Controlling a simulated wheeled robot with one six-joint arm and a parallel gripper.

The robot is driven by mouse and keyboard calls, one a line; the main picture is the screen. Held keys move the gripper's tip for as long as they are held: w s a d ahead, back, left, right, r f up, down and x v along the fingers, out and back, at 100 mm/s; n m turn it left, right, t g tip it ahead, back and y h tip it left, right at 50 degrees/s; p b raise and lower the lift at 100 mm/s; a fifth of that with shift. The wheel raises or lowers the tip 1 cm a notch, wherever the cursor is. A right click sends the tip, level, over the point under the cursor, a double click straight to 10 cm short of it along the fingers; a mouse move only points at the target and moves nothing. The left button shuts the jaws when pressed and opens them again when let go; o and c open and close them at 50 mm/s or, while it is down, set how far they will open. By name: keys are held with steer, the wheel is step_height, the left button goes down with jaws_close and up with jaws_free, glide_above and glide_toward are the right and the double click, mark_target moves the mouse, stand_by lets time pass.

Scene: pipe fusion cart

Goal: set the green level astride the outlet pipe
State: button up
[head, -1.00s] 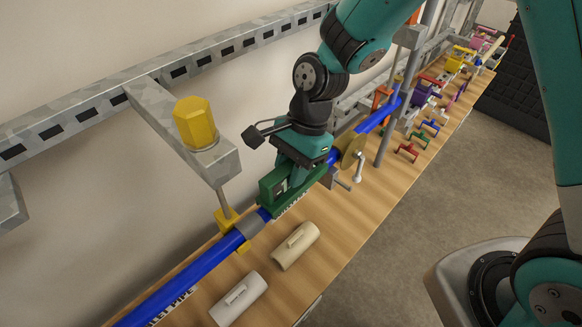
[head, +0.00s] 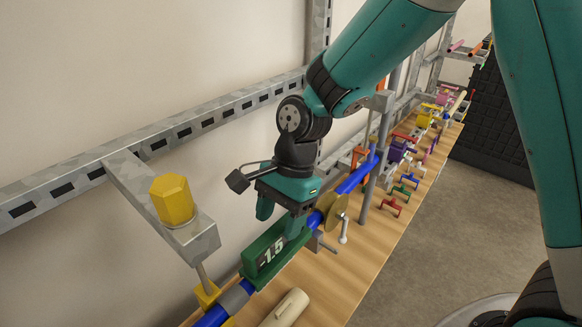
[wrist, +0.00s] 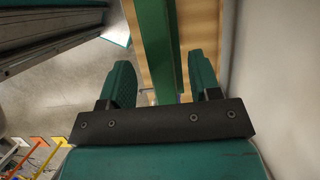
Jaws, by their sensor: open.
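The green level (head: 264,254) sits along the top of the blue outlet pipe (head: 212,318), seemingly resting on it; its underside contact is hard to see. Its display reads -1.5. My gripper (head: 281,214) is open just above the level, with its fingers apart and not clamped on it. In the wrist view the level (wrist: 158,48) runs between the two spread fingers of my gripper (wrist: 162,82), with a gap on each side.
A grey bracket with a yellow hex knob (head: 172,200) stands left of the level. A brass disc (head: 335,212) and a crank handle (head: 343,230) are to its right. Coloured clamps stand farther back.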

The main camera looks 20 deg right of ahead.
steer(key=v, duration=1.3)
steer(key=s+d+f+n+t+b, duration=0.1)
steer(key=s+f+n+b, duration=0.1)
steer(key=s+n, duration=0.6)
steer(key=s+f+n+t+b, duration=0.1)
steer(key=s+f+n+b, duration=0.1)
steer(key=s+n, duration=0.7)
steer(key=shift+d+f+n+y+b, duration=0.4)
steer(key=shift+n+b, duration=0.15)
steer(key=shift+n, duration=0.15)
steer(key=shift+r, duration=0.1)
